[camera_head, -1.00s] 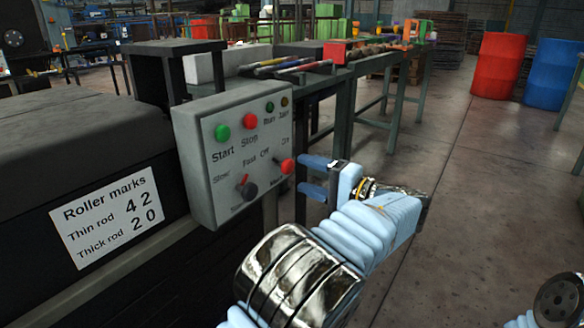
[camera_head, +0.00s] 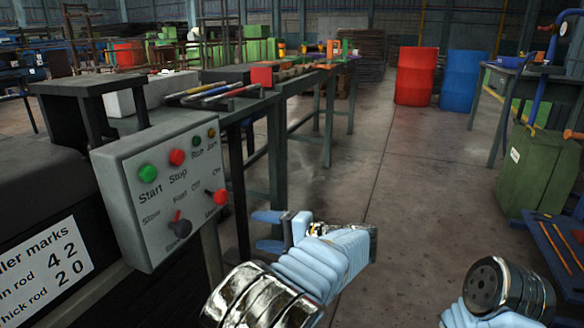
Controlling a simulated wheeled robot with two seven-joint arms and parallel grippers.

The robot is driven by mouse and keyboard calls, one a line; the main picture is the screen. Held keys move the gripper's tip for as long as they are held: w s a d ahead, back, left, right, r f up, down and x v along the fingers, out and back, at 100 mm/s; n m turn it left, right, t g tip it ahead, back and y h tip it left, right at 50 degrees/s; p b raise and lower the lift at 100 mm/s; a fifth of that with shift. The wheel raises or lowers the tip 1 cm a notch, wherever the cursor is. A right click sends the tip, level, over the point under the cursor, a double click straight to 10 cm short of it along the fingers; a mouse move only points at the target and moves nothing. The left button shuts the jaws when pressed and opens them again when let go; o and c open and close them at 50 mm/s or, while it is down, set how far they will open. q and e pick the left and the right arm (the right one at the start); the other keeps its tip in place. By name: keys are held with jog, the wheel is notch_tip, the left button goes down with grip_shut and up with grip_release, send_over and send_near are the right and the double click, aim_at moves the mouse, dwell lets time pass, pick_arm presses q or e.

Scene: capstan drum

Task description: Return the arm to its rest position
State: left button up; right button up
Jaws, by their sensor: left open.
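My left gripper (camera_head: 259,231) is open, with two blue fingers apart and nothing between them. It points left, toward the grey control panel (camera_head: 160,185), and is a little to the right of it in the picture, not touching.
A dark bench (camera_head: 240,107) with coloured tools runs behind the panel. A white sign (camera_head: 40,274) with roller marks is at the lower left. Red (camera_head: 415,75) and blue (camera_head: 461,80) barrels stand at the back. A green container (camera_head: 540,165) is at the right. The floor between is clear.

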pick_arm(q)
jog(key=s+a+f+m+g+h+p, duration=0.1)
jog(key=s+a+f+g+h, duration=0.2)
jog(key=f, duration=0.8)
jog(key=a+f+m+g+h+p, duration=0.1)
jog(key=a+f+m+h+p, duration=0.2)
jog(key=f, duration=0.7)
jog(key=s+a+f+n+g+h+p, duration=0.1)
jog(key=s+f+n+g+h, duration=0.3)
jog(key=s+f, duration=0.6)
jog(key=s+d+f+n+t+h+p, duration=0.1)
jog(key=s+n+h+p, duration=0.1)
jog(key=s, duration=0.4)
jog(key=s+d+f+n+t+h+p, duration=0.1)
jog(key=s+d+n+t+h+p, duration=0.1)
jog(key=s+n+h, duration=0.3)
jog(key=shift+s+f+n+h, duration=0.25)
jog(key=shift+s+n+h, duration=0.05)
jog(key=shift+s+h, duration=0.8)
